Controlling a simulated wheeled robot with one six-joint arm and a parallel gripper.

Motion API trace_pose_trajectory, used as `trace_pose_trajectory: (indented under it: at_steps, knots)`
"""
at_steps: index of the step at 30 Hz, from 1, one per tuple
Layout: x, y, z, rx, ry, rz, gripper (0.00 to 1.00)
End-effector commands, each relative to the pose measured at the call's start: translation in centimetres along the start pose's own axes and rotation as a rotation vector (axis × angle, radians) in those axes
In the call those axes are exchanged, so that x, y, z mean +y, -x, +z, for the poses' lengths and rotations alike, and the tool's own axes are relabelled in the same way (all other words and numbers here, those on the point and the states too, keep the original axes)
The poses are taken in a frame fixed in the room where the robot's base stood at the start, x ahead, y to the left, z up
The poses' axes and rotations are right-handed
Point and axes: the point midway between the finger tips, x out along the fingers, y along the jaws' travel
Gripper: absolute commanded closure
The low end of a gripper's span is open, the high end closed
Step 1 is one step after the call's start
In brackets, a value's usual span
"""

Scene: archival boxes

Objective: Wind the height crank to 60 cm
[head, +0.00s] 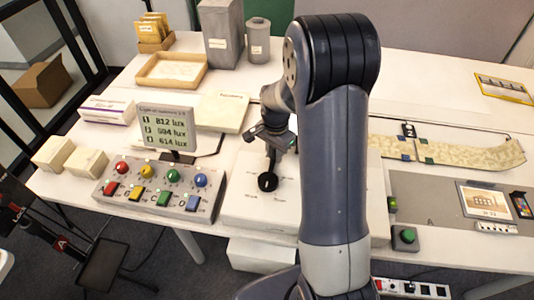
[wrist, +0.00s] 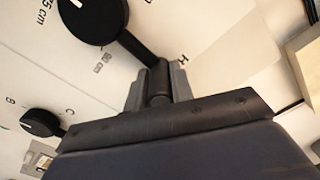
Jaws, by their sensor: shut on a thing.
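The height crank is on a white box top (head: 240,205). Its black round hub (head: 267,182) shows in the head view, with the crank arm running away from me toward my gripper (head: 274,146). In the wrist view the hub (wrist: 93,18) carries a white mark, and the crank arm (wrist: 136,45) leads to an upright dark handle (wrist: 158,82). My gripper (wrist: 158,95) is shut on this handle. Printed "75 cm" and "90 cm" labels lie around the hub. I see no 60 cm label, and I cannot tell the height reading.
A smaller black knob (wrist: 40,122) is on the same top. Left of the box are a panel with coloured knobs and buttons (head: 155,188) and a lux display (head: 168,128). A green button (head: 405,236) and a patterned strip (head: 470,155) are on the right. Boxes (head: 222,30) stand behind.

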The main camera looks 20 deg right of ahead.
Motion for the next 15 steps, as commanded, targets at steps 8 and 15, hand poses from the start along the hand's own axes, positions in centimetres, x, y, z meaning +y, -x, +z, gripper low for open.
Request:
trace_pose_trajectory:
  at_steps: [8, 15]
  knots:
    - [2.2, 0.0, -0.8, 0.0, -0.263, -0.002, 1.0]
    - [3.8, 0.0, -1.0, 0.0, -0.451, -0.002, 1.0]
